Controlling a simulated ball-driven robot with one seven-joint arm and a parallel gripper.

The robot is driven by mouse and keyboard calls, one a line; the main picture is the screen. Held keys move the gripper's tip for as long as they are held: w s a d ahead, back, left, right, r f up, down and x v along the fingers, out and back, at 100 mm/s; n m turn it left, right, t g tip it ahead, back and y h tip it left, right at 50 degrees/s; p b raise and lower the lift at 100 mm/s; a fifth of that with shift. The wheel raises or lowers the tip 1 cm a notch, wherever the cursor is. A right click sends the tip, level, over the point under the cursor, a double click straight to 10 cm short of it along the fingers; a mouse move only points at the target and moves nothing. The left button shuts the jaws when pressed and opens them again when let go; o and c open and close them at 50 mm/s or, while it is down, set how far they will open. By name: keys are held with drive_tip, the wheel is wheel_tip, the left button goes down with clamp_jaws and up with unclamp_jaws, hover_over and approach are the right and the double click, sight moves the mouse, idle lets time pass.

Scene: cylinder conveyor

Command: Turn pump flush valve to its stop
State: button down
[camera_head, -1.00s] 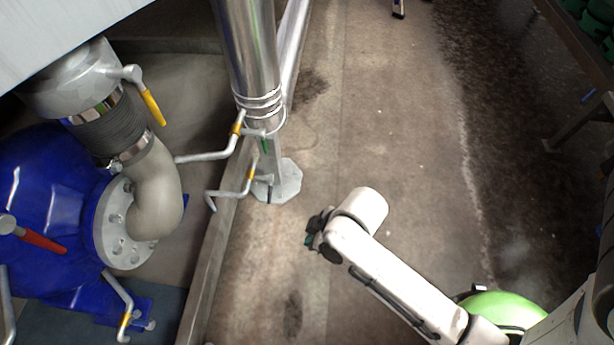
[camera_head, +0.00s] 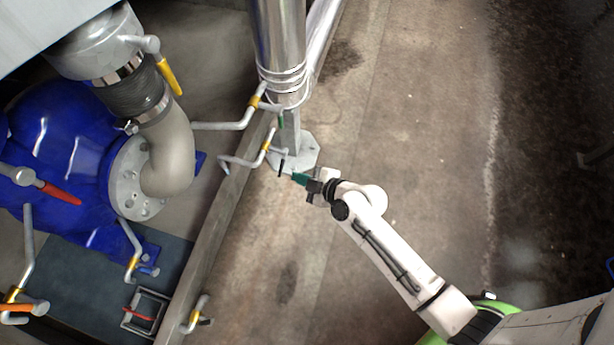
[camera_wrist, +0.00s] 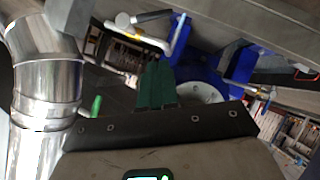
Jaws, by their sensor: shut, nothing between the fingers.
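Several hand valves show in the head view, and I cannot tell which is the pump flush valve. On the blue pump (camera_head: 75,145) are a red lever (camera_head: 62,193) at the left and a yellow lever (camera_head: 168,76) on the metal outlet above. By the upright steel pipe are a valve with a green handle (camera_head: 281,121) and a lower valve with a dark handle (camera_head: 282,167). My gripper (camera_head: 295,177) is shut and empty, its green fingers pointing left, close right of the dark handle; contact cannot be told. The green fingers also show in the wrist view (camera_wrist: 157,86).
The steel pipe (camera_head: 279,45) stands on a metal foot (camera_head: 305,150) just above my gripper. A low concrete kerb (camera_head: 215,230) runs between the pump and the floor. More small valves sit at lower left. The floor (camera_head: 420,130) to the right is clear.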

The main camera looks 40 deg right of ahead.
sight(282, 164)
drive_tip(key=w+f+b, duration=0.3)
drive_tip(key=w+f, duration=0.3)
drive_tip(key=shift+w+a+b, duration=0.25)
drive_tip(key=shift+w+b, duration=0.1)
drive_tip(key=shift+b, duration=0.05)
